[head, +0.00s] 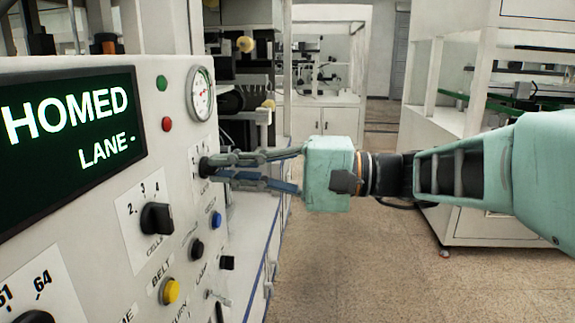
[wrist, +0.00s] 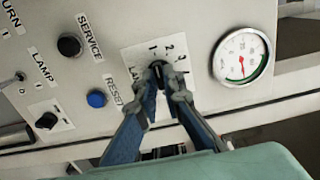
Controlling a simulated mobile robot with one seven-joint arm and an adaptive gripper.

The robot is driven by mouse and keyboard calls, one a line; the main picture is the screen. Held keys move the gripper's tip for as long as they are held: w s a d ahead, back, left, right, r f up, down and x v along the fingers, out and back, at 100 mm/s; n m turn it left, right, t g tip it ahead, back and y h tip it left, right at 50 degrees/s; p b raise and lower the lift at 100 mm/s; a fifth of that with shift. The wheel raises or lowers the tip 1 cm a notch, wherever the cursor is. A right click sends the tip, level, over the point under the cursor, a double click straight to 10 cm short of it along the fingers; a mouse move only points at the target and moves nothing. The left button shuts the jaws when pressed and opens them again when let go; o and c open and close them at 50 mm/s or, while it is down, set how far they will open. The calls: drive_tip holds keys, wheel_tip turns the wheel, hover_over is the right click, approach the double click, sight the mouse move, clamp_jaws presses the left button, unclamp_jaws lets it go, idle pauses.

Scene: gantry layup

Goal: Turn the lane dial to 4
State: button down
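The lane dial (wrist: 157,66) is a small black knob on a white plate marked 1, 2, 3, with further marks hidden by my fingers. In the head view the lane dial (head: 204,167) sits on the panel's far part, at my fingertips. My gripper (head: 222,168) reaches in from the right with a finger on either side of the knob. In the wrist view my gripper (wrist: 165,80) covers part of the dial, and its pointer cannot be read. Whether the fingers press on the knob cannot be told. The display (head: 70,135) reads "HOMED" and "LANE -".
Near the dial are a pressure gauge (head: 201,93), a blue reset button (wrist: 96,99) and a black service button (wrist: 69,45). A cells dial (head: 157,218) and yellow belt button (head: 170,291) are nearer. Open floor (head: 345,255) lies right of the panel.

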drive_tip(key=shift+s+r, duration=0.1)
idle(0.3)
drive_tip(key=m+p, duration=2.1)
drive_tip(key=p, duration=0.2)
drive_tip(key=shift+m+p, duration=0.3)
drive_tip(key=shift+p, duration=0.05)
drive_tip(key=c, duration=2.1)
unclamp_jaws()
